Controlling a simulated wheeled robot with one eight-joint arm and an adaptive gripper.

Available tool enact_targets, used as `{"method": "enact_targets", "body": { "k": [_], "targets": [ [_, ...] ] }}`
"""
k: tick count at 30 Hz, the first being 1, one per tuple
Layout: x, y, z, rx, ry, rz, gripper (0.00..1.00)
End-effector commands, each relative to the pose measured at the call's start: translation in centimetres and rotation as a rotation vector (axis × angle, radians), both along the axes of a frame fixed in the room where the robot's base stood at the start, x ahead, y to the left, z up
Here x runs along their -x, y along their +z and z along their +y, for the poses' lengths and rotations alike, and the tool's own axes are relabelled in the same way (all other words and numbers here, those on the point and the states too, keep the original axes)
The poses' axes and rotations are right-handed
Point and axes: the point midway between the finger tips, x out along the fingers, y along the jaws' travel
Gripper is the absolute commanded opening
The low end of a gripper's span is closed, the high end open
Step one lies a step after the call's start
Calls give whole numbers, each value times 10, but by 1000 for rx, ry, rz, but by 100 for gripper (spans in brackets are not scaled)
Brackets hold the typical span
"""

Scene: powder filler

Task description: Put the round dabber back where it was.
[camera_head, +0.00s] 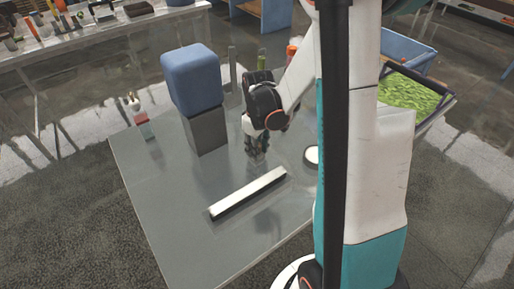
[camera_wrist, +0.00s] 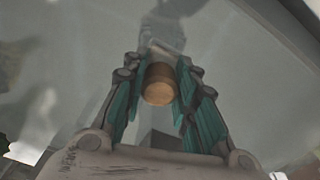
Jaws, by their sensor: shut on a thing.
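My gripper (camera_head: 257,155) points down over the grey table (camera_head: 172,222), right of the grey block with the blue cushion-like cube on it. In the wrist view, the teal fingers of my gripper (camera_wrist: 160,76) are shut on the round dabber (camera_wrist: 160,86). Its round, wooden tan end faces the camera, between the two fingers. The dabber's far end is hard to make out. In the head view I cannot pick out the dabber. I cannot tell whether it touches the table.
The blue cube (camera_head: 192,77) sits on the grey block (camera_head: 206,130). A long white bar (camera_head: 248,194) lies in front of my gripper. A white round thing (camera_head: 312,155) is partly hidden by my arm. A small bottle-like item (camera_head: 139,115) stands at the table's left edge.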

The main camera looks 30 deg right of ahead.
Motion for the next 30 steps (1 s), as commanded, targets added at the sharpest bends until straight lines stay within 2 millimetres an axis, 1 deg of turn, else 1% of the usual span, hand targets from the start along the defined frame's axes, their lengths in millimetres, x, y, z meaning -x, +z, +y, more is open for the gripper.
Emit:
{"method": "enact_targets", "body": {
  "k": [4,5,6,7,17,20,23,30],
  "targets": [
    [0,-4,0,0,0,0,0],
    [0,-3,0,0,0,0,31],
    [0,-3,0,0,0,0,40],
    [0,-3,0,0,0,0,47],
    [0,-2,0,0,0,0,47],
    [0,1,0,0,0,0,47],
    [1,14,0,0,0,0,47],
    [2,64,0,0,0,0,47]
  ]
}}
